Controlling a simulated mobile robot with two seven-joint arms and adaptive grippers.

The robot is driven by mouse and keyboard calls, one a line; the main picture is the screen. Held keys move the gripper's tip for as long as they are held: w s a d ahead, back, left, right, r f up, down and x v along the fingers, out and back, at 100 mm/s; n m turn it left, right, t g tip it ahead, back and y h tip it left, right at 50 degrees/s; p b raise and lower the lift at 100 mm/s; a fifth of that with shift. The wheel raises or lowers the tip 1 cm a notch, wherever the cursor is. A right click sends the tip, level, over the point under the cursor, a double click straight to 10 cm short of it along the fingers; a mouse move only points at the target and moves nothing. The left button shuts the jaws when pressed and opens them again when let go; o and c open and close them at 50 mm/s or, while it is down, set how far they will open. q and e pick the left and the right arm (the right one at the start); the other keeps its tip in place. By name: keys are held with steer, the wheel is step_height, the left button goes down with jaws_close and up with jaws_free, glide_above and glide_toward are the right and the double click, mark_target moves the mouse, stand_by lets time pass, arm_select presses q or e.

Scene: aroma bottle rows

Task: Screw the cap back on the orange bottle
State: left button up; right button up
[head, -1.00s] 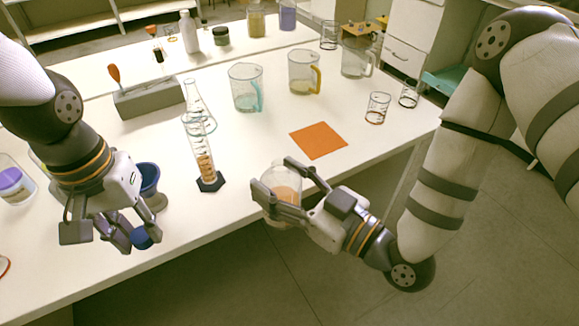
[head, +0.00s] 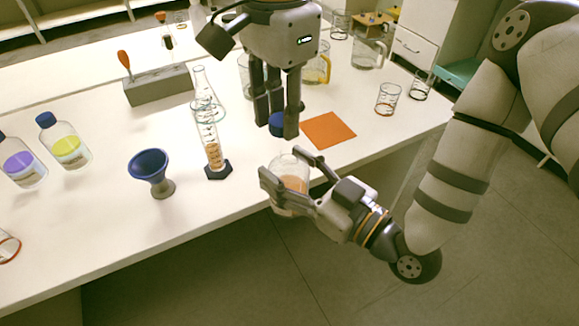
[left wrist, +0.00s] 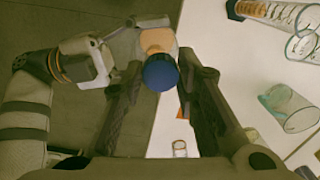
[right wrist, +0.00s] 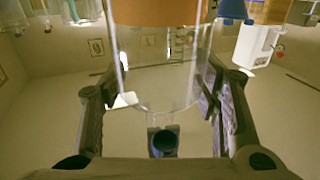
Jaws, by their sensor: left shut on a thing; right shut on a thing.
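The orange bottle (head: 291,184), clear with orange contents, is gripped upright by my right gripper (head: 296,170) off the table's front edge. It fills the top of the right wrist view (right wrist: 155,72). My left gripper (head: 278,124) is shut on the blue cap (head: 276,125), above the bottle and apart from it in the head view. The left wrist view shows the cap (left wrist: 160,74) between the fingers, with the orange bottle (left wrist: 157,41) beyond it. The bottle's mouth is hard to make out in the head view.
A blue funnel (head: 149,165), a graduated cylinder (head: 212,152) and an orange mat (head: 328,131) are on the white table (head: 105,205). Purple (head: 22,164) and yellow (head: 66,146) bottles stand at the left. Beakers stand behind my left gripper.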

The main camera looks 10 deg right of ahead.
mark_target(289, 180)
arm_select(q)
steer(key=shift+s+d+r+m, duration=0.1)
steer(key=shift+d+r+m, duration=0.3)
steer(key=shift+d+r, duration=0.2)
steer(key=shift+f, duration=2.05)
steer(key=shift+a, duration=0.1)
steer(key=shift+f, duration=0.85)
steer(key=shift+f, duration=0.55)
